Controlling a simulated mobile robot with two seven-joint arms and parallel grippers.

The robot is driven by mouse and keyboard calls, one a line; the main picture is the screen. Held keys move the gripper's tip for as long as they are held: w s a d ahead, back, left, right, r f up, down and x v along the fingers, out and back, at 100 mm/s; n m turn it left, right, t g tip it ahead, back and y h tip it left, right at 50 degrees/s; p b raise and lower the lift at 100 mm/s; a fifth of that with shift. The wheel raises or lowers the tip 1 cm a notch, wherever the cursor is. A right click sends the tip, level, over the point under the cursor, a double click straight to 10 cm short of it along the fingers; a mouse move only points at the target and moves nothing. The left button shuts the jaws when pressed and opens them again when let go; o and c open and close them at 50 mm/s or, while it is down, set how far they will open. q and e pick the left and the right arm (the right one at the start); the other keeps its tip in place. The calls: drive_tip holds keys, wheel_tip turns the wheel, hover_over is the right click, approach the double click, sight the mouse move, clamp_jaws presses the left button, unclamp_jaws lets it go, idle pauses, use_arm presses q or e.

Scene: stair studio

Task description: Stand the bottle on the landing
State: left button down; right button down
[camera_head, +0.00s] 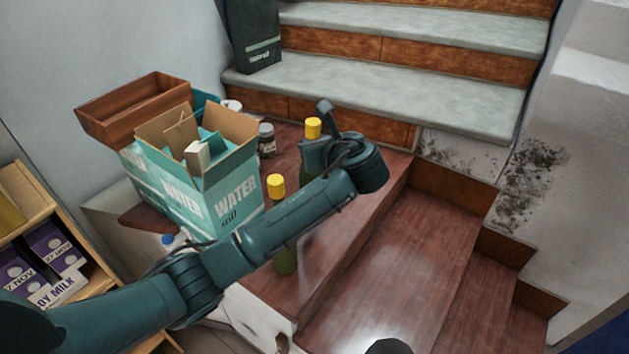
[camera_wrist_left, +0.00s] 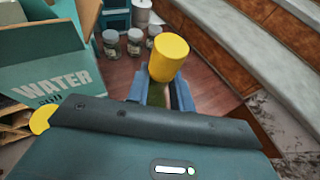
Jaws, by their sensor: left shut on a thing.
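A green bottle with a yellow cap (camera_head: 313,128) is in my left gripper (camera_head: 314,152), above or on the brown wooden landing (camera_head: 262,292). In the left wrist view its cap (camera_wrist_left: 169,57) rises between the two fingers of the left gripper (camera_wrist_left: 160,92), which are shut on it. Its lower part is behind my arm, so I cannot tell whether its base touches the landing. A second green bottle with a yellow cap (camera_head: 276,187) stands nearer on the landing, partly behind my forearm. My right gripper is not in view.
A water carton (camera_head: 236,196) with open flaps and a brown tray (camera_head: 135,108) stand left of the bottles. Jars (camera_head: 266,140) are behind. Grey-topped steps (camera_head: 400,77) rise at the back; wooden steps (camera_head: 400,270) lie right of the landing edge. A shelf with milk cartons (camera_head: 52,247) is at left.

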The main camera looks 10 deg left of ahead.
use_arm(q)
drive_tip(key=shift+f, duration=2.9)
drive_tip(key=c, duration=1.2)
unclamp_jaws()
drive_tip(key=shift+f, duration=0.15)
drive_tip(key=shift+c, duration=0.2)
drive_tip(key=v, duration=1.2)
drive_tip(key=shift+s+d, duration=0.1)
